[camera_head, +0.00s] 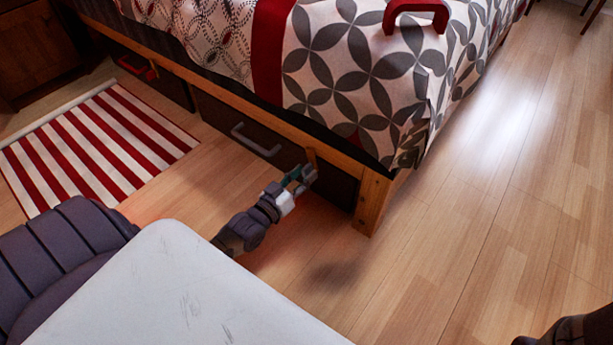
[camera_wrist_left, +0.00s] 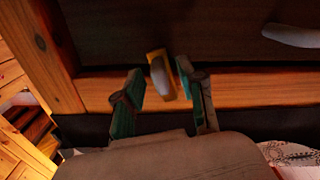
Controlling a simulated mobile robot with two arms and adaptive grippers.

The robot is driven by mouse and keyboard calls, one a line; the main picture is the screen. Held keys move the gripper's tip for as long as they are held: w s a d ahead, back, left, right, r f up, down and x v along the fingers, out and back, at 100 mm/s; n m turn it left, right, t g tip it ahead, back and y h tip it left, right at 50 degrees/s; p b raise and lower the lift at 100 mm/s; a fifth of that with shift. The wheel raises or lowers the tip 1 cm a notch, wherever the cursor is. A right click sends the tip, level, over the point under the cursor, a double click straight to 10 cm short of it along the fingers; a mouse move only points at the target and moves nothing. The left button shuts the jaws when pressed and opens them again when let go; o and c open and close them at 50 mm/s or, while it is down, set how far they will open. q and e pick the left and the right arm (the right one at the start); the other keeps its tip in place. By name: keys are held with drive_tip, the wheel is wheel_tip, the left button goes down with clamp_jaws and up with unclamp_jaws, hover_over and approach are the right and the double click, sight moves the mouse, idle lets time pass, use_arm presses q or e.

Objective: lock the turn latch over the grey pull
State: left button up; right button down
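The grey pull (camera_head: 255,140) is a bar handle on the dark drawer front under the bed; its end shows in the left wrist view (camera_wrist_left: 292,36). The turn latch (camera_head: 311,157) is a small yellow-orange piece at the bed's wooden rail, right of the pull. In the left wrist view the latch (camera_wrist_left: 169,88) has a rounded grey part on it and lies across the rail edge. My left gripper (camera_head: 301,178) is at the latch. Its green-edged fingers (camera_wrist_left: 161,70) are apart, one on each side of the latch, with a visible gap on the left.
The bed's corner post (camera_head: 372,203) stands just right of the latch. A red handle-shaped object (camera_head: 417,13) lies on the bedspread. A striped rug (camera_head: 90,145) is at left. The wooden floor (camera_head: 480,230) at right is clear.

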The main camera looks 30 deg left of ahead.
use_arm(q)
drive_tip(key=shift+w, duration=0.8)
clamp_jaws()
drive_tip(key=shift+a+r+m+p, duration=0.25)
drive_tip(key=shift+a+m+p, duration=0.1)
drive_tip(key=shift+m+p, duration=0.5)
drive_tip(key=shift+a+f+m+p, duration=0.25)
drive_tip(key=shift+f+m+p, duration=0.05)
drive_tip(key=shift+m, duration=0.45)
